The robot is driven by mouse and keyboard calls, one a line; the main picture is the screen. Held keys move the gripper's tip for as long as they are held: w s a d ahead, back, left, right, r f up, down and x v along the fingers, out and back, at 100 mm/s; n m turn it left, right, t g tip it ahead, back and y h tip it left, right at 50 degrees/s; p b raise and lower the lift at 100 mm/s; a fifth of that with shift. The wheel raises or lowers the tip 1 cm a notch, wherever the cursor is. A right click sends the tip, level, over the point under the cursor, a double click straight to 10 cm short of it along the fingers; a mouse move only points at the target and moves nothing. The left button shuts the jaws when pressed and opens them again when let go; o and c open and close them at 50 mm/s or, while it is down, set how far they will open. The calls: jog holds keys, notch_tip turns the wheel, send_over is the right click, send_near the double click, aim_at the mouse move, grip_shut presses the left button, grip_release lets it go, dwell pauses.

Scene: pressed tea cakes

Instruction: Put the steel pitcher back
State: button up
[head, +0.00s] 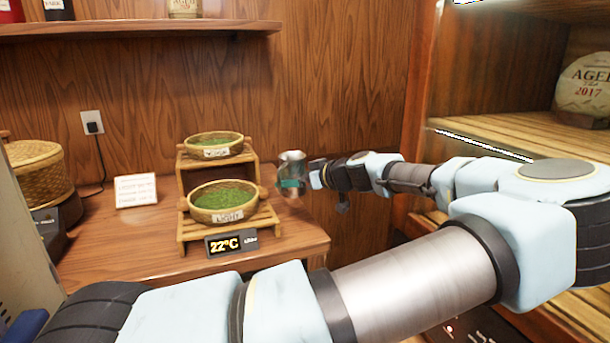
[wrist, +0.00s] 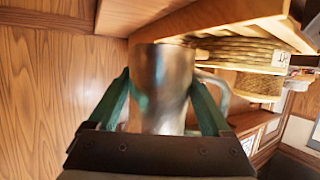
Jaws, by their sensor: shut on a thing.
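The steel pitcher (head: 291,160) is a shiny metal vessel beside the right side of the wooden stand in the head view. My gripper (head: 303,182) comes in from the right and is shut on it. In the wrist view the pitcher (wrist: 162,85) stands between the two green fingers of my gripper (wrist: 165,100), with its handle to the right. The pitcher looks upright in the head view. I cannot tell whether its base touches the counter.
A two-step wooden stand (head: 268,215) holds two green-filled baskets, the lower one labelled LIGHT (head: 222,203). A 22°C display (head: 231,242) and a white card (head: 136,191) are on the counter (head: 130,255). A woven steamer (head: 37,170) is at left. Shelves (head: 520,135) stand at right.

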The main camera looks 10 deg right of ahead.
jog(key=shift+f+b, duration=1.45)
jog(key=shift+f, duration=1.8)
jog(key=shift+f+b, duration=0.5)
jog(key=shift+f, duration=0.05)
jog(key=o, duration=1.6)
jog(key=shift+c, duration=0.2)
jog(key=shift+s+d, duration=0.1)
